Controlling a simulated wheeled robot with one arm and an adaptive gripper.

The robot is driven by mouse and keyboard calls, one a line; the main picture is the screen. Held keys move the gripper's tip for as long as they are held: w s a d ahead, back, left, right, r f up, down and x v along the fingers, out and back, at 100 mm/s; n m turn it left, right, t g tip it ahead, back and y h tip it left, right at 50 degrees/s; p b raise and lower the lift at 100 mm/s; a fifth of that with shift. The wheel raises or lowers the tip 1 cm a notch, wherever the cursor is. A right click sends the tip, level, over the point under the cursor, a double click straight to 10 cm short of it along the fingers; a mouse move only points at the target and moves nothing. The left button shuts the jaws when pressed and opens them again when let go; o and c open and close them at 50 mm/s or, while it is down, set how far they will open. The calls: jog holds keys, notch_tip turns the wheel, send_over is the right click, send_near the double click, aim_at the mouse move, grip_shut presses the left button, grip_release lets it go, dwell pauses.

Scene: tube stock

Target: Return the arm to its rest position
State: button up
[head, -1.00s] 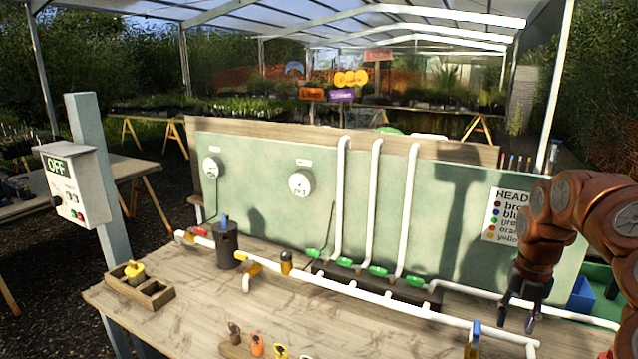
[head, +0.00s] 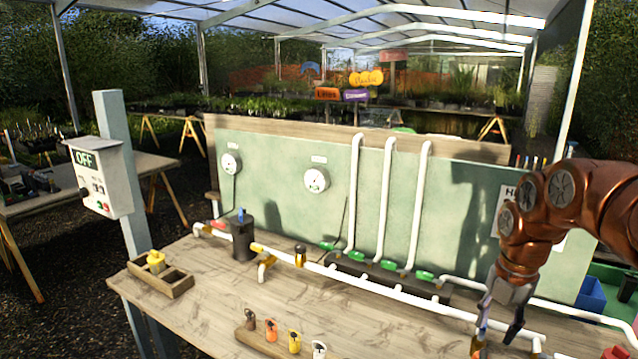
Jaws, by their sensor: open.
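My copper-coloured arm (head: 570,205) reaches in from the right edge of the head view. My gripper (head: 496,338) hangs from it, pointing down over the right part of the wooden bench. Its two dark fingers are spread apart, and I see nothing held between them. The fingers overlap the white pipe near its right end in the picture. I cannot tell whether they touch it. A blue and orange piece shows right by the left finger, partly hidden.
White pipes (head: 385,293) with green valves run along the bench (head: 205,305). A green panel (head: 280,200) with two gauges stands behind. A wooden tray (head: 178,288) with a yellow piece sits left. Several coloured nozzles stand at the front. A control box (head: 103,185) reads OFF.

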jog(key=s+a+m, duration=1)
jog(key=s+a, duration=0.1)
jog(key=a, duration=0.2)
jog(key=s+a+f+m+g, duration=0.1)
jog(key=s+a+f+m, duration=0.1)
jog(key=s+m, duration=0.5)
jog(key=s+a+f+m+g, duration=0.1)
jog(key=s+f+m, duration=0.3)
jog(key=s+m, duration=0.4)
jog(key=shift+s+a, duration=0.15)
jog(key=shift+a, duration=0.25)
jog(key=shift+d+m, duration=0.15)
jog(key=shift+m, duration=0.15)
